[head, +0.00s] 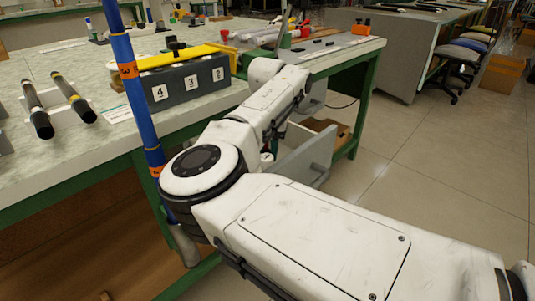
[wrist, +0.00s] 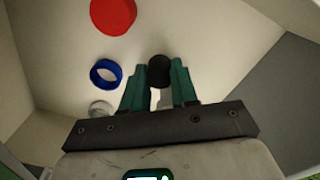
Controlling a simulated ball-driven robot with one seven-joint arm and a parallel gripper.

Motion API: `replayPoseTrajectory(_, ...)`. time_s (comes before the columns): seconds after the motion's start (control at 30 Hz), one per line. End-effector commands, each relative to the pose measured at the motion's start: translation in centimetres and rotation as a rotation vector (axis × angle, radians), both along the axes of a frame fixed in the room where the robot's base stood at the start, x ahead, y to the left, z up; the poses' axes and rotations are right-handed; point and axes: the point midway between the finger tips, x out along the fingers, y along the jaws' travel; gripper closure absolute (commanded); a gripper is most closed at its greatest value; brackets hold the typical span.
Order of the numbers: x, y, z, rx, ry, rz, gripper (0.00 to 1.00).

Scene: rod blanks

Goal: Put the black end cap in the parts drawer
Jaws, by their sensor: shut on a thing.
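The black end cap (wrist: 159,71) is between the green fingertips of my gripper (wrist: 160,80) in the wrist view. The fingers are shut on it. Below and around it in the wrist view is a pale, walled drawer interior (wrist: 60,65), which looks like the parts drawer. How high the cap is above the drawer floor is hard to tell. In the head view a grey drawer panel (head: 311,153) juts out under the bench, partly behind my arm. My gripper and the cap are hidden there.
A red disc (wrist: 113,14), a blue ring (wrist: 105,73) and a small silvery ring (wrist: 101,108) lie left of the cap. On the bench stand a dark numbered box (head: 188,80) and two black rods (head: 37,110). A blue upright pole (head: 138,100) stands at the bench edge.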

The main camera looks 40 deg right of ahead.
Motion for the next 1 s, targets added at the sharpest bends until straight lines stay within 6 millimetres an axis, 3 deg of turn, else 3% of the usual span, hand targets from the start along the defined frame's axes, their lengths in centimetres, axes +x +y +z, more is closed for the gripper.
replayPoseTrajectory(0.3,0.0,0.0,-0.2,0.001,0.001,0.0,0.89)
replayPoseTrajectory(0.33,0.0,0.0,-0.2,0.0,0.0,0.0,0.7)
replayPoseTrajectory(0.6,0.0,0.0,-0.1,0.0,0.0,0.0,0.47)
replayPoseTrajectory(0.87,0.0,0.0,0.1,-0.001,-0.001,-0.001,0.47)
replayPoseTrajectory(1.0,0.0,0.0,1.8,-0.001,-0.002,-0.001,0.47)
